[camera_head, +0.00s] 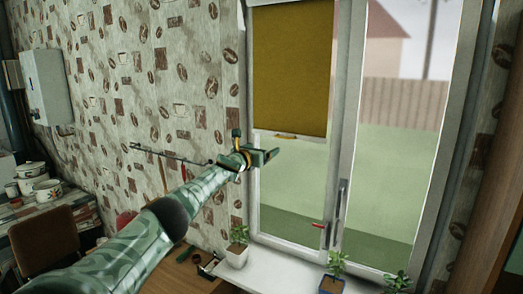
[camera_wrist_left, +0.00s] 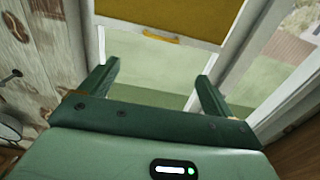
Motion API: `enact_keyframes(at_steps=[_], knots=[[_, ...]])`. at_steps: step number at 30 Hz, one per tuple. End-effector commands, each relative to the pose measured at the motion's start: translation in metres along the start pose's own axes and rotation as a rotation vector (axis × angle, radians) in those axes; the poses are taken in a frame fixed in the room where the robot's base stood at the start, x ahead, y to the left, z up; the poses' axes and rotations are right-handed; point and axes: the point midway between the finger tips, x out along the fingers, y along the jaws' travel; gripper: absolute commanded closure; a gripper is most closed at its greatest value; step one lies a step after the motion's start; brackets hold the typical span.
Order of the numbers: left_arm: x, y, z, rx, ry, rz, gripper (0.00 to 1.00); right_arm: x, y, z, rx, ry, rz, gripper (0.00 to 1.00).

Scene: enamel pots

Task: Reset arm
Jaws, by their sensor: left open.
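My left arm reaches up from the lower left in the head view, and my left gripper (camera_head: 256,148) is raised in front of the wall and the left edge of the window. In the left wrist view the two fingers of the left gripper (camera_wrist_left: 158,82) stand wide apart with nothing between them. Beyond them show the window pane and the lower edge of the yellow blind (camera_wrist_left: 165,22). The blind also hangs in the upper window in the head view (camera_head: 290,65). My right gripper is not in view.
A rail (camera_head: 165,154) with hanging utensils is on the wall. Enamel pots (camera_head: 47,190) stand on a table at left, near a brown chair (camera_head: 45,240).

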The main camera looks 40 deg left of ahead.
Motion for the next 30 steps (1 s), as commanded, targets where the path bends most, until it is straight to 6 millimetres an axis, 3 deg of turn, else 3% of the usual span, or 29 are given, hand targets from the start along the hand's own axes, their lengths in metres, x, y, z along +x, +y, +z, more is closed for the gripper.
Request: enact_keyframes(at_steps=[16,19,20,21,24,30], knots=[[0.000,0.001,0.000,-0.056,-0.001,0.004,0.11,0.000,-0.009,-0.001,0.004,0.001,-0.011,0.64],[0.000,0.007,0.005,-0.297,-0.026,0.036,0.11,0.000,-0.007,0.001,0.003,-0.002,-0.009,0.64],[0.000,0.009,0.009,-0.430,-0.048,0.049,0.11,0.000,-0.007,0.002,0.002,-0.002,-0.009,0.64],[0.004,-0.002,0.002,-0.660,-0.068,0.050,0.11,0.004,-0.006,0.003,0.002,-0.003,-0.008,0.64],[0.004,-0.032,-0.102,-1.069,-0.006,0.091,0.11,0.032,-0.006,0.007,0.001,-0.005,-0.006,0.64],[-0.024,-0.077,-0.280,-1.523,0.126,0.234,0.11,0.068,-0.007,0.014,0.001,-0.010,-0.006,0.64]])
